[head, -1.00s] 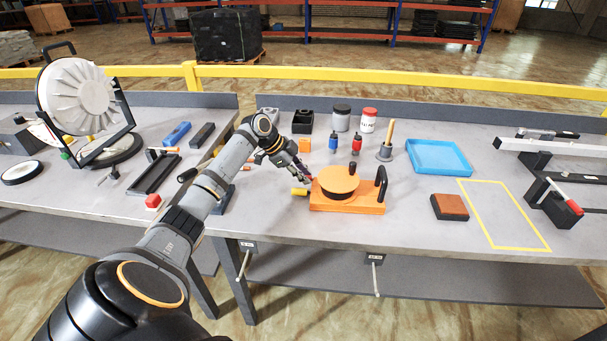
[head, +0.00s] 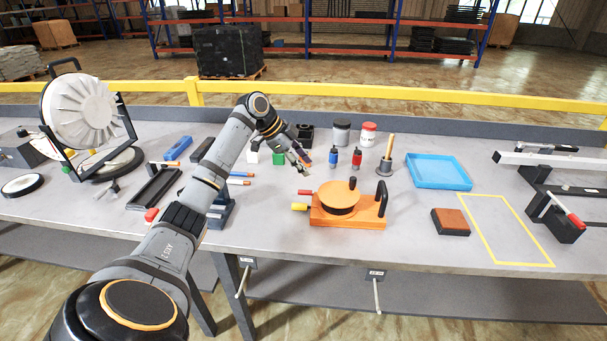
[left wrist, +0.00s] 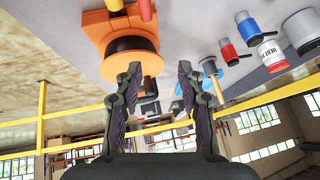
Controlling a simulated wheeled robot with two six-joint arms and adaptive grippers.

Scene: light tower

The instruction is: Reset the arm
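My left arm reaches over the table from the lower left in the head view. Its gripper (head: 303,162) is above the table, behind and above the orange turntable fixture (head: 347,218), not touching it. In the left wrist view, the gripper's two fingers (left wrist: 160,75) stand apart with nothing held between them. The orange fixture also shows there (left wrist: 125,45), beyond the fingers. It has a round orange top, a black handle (head: 381,198), and red and yellow grips at its left side. My right gripper is not in view.
Blue and red small bottles (head: 334,158), a grey jar (head: 341,132) and a white-red jar (head: 368,134) stand nearby. A blue tray (head: 438,184), a brown-topped block (head: 450,222) and a yellow taped outline lie right. A light disc stand (head: 82,110) is at left.

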